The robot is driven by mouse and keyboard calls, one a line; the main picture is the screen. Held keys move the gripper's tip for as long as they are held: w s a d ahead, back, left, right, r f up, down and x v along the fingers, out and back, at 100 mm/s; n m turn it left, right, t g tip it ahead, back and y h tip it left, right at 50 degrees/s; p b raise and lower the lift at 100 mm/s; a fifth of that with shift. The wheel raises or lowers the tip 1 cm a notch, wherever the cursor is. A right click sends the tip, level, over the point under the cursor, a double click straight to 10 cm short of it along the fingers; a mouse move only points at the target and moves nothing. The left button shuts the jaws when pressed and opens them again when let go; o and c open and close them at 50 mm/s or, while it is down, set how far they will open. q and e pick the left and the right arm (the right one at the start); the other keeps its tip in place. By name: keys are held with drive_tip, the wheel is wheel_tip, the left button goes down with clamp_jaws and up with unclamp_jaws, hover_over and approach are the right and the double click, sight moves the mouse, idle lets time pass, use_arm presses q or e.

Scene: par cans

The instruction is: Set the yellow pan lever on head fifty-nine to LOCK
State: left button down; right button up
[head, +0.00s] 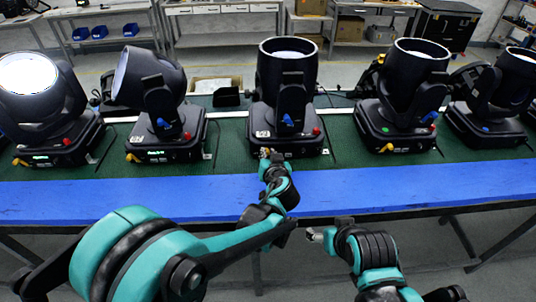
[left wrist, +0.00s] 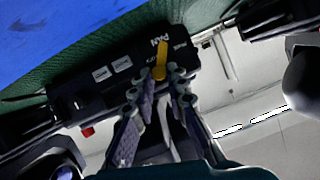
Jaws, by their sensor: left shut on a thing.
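The pan lever (left wrist: 160,68) is a small yellow tab beside the PAN lettering on a black moving-head base in the left wrist view. My left gripper (left wrist: 161,88) is shut on it, with a fingertip on each side. In the head view my left gripper (head: 267,158) reaches the front of the middle light's base (head: 290,140) and hides most of the lever. I cannot read the light's number or the LOCK marking. My right gripper (head: 316,235) is low, in front of the blue table edge, away from the lights; its jaws are too small to judge.
Other black lights stand in the row, with one (head: 165,125) to the left and one (head: 395,115) to the right. The blue front strip (head: 110,200) of the table is clear.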

use_arm(q)
drive_tip(key=c, duration=1.5)
unclamp_jaws()
drive_tip(key=shift+s, duration=0.1)
drive_tip(key=v, duration=1.1)
drive_tip(key=shift+s+d+r, duration=0.1)
drive_tip(key=shift+s+r, duration=0.05)
drive_tip(key=shift+s, duration=0.2)
